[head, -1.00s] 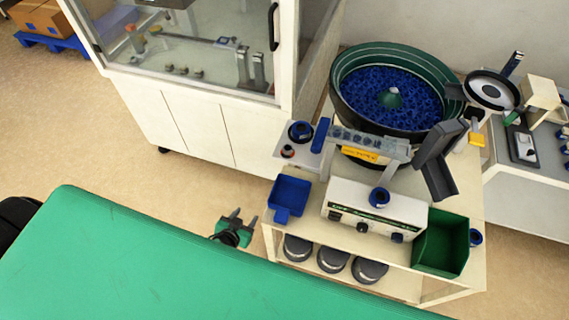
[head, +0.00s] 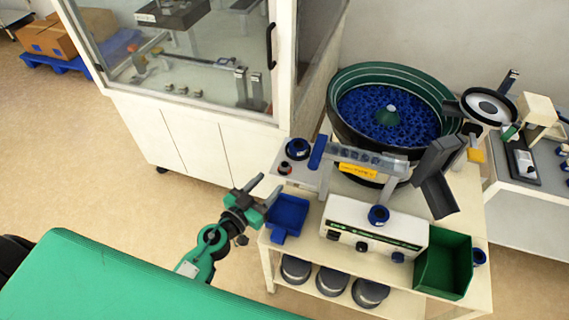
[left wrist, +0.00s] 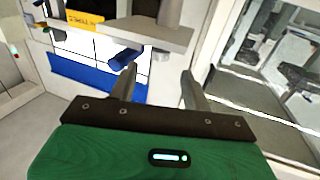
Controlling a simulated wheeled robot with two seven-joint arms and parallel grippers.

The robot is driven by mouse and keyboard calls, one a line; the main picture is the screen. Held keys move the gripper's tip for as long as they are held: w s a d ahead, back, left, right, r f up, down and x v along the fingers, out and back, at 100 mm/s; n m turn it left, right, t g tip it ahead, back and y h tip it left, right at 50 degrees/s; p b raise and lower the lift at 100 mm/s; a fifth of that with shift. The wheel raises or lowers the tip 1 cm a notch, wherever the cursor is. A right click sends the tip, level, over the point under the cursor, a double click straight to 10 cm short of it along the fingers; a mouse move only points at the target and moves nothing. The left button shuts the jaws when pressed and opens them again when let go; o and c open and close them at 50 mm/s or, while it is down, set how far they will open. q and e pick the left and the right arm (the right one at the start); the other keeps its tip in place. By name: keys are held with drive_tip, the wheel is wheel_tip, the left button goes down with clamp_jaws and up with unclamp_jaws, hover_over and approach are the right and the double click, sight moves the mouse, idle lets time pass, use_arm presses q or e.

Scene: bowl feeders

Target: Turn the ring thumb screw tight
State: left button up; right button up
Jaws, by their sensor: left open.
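I cannot make out the ring thumb screw for certain in either view. The feeder's inclined track (head: 362,160), with a blue end piece (head: 317,152) and a yellow label (head: 357,171), stands in front of the green bowl (head: 345,80) full of blue parts. My left gripper (head: 267,187) is open and empty, left of the track and close to the blue tray (head: 287,215). In the left wrist view, its spread fingers (left wrist: 157,82) hold nothing; a grey plate (left wrist: 135,33) and a small blue cylinder (left wrist: 125,58) lie beyond them. My right gripper is not in view.
A white control box (head: 375,226) with a blue knob stands on the cart beside a dark green bin (head: 444,265). A glass-fronted cabinet (head: 215,130) stands behind left. A green surface (head: 90,285) fills the lower left. Floor between it and cabinet is clear.

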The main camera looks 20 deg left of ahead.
sight(282, 170)
use_arm(q)
drive_tip(key=p+x, duration=0.1)
drive_tip(key=x, duration=0.7)
drive_tip(key=shift+w+d, duration=0.1)
drive_tip(key=shift+w, duration=0.15)
drive_tip(key=c, duration=0.9)
